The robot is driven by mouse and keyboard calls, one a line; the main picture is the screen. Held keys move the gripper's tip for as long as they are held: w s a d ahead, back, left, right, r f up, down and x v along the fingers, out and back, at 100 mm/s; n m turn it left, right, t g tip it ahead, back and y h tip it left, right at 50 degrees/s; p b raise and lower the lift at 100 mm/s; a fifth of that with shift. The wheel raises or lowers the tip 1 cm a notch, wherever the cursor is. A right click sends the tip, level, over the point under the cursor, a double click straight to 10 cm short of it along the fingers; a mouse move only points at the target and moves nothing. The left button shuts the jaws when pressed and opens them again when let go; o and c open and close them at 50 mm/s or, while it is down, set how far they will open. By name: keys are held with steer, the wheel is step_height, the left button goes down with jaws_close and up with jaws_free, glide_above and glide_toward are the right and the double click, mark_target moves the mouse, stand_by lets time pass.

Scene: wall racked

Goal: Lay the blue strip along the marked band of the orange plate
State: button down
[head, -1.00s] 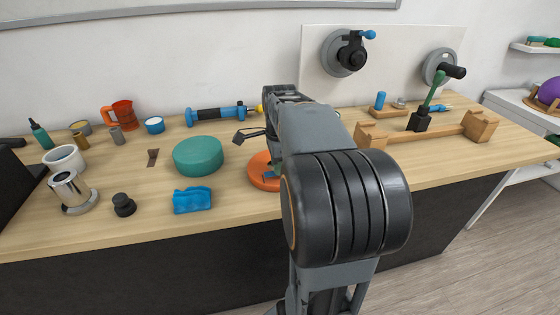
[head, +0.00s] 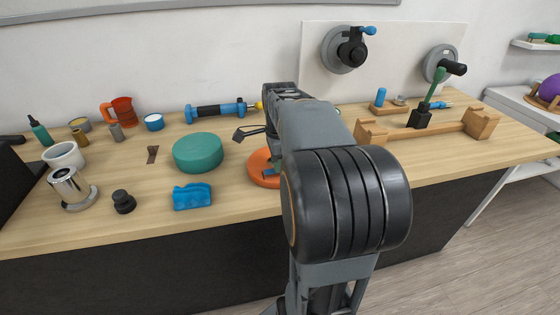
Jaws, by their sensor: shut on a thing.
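The round orange plate (head: 257,168) lies on the wooden bench near its front edge, partly hidden behind my arm. A small part of the blue strip (head: 267,172) shows over the plate, beside my arm. My gripper (head: 276,164) is over the plate and shut on the strip; its fingers are mostly hidden by my own arm. The plate's marked band cannot be made out, and I cannot tell whether the strip touches the plate.
A teal round block (head: 198,153) and a blue lumpy piece (head: 192,197) lie left of the plate. A blue-and-black tool (head: 216,110) lies behind. A wooden cradle (head: 424,130) stands to the right.

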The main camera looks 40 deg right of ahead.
steer(key=shift+f, duration=0.35)
stand_by(0.5)
steer(key=c, duration=0.9)
jaws_free()
steer(key=shift+c, duration=0.2)
step_height(320, 180, up, 14)
steer(key=p, duration=0.2)
